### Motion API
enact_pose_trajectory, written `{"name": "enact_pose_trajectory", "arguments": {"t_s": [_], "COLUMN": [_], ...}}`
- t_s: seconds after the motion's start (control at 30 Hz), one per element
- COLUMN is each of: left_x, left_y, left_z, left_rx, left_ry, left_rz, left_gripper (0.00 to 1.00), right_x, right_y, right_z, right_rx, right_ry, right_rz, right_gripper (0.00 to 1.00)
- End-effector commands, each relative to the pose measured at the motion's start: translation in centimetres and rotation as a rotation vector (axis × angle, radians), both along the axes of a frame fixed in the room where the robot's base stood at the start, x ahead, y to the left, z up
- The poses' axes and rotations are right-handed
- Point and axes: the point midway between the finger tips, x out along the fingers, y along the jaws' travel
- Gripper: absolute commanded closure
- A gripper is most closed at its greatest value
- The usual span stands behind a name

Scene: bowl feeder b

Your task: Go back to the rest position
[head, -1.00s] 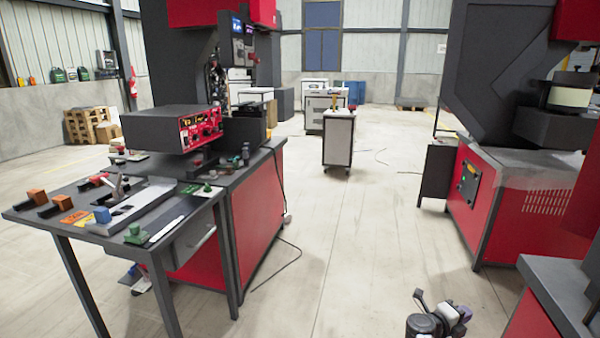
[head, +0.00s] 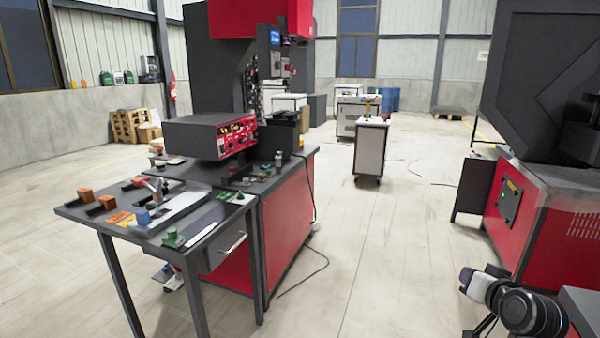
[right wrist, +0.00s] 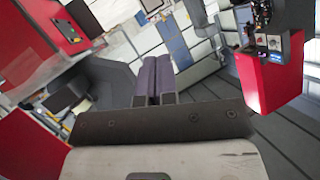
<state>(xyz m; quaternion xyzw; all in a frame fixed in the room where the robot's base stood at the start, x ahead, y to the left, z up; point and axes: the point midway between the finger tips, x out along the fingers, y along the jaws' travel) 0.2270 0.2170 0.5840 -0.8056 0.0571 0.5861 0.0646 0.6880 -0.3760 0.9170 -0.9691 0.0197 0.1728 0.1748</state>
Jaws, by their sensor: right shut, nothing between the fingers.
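My right gripper (head: 466,281) shows small at the lower right of the head view, at the end of my raised arm, over open floor. In the right wrist view its two purple-grey fingers (right wrist: 153,78) lie side by side, shut with nothing between them. My left gripper is in neither view. The rest position itself is not marked by anything I can see.
A dark table (head: 90,212) with small blocks and a red machine cabinet (head: 285,225) stand at left. Another red machine (head: 535,215) stands at right, close beyond my right arm. A white cart (head: 370,148) stands farther back.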

Motion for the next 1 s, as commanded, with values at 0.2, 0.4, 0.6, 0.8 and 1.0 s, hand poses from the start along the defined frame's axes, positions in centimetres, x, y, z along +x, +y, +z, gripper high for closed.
{"name": "enact_pose_trajectory", "arguments": {"t_s": [0.2, 0.4, 0.6, 0.8, 1.0], "left_x": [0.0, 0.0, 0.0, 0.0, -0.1], "left_y": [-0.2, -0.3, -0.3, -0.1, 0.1], "left_z": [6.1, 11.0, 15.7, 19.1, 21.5], "left_rx": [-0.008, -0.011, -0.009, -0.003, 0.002], "left_ry": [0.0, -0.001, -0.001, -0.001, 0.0], "left_rz": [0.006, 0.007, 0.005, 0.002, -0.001], "left_gripper": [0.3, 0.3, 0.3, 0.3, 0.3], "right_x": [-11.2, -20.4, -29.1, -36.6, -42.6], "right_y": [5.5, 10.4, 14.4, 15.8, 15.8], "right_z": [-0.3, -1.3, -4.1, -8.2, -9.8], "right_rx": [-0.276, -0.411, -0.432, -0.413, -0.392], "right_ry": [0.209, 0.264, 0.413, 0.633, 0.792], "right_rz": [0.021, 0.093, 0.234, 0.33, 0.367], "right_gripper": [1.0, 1.0, 1.0, 1.0, 1.0]}}
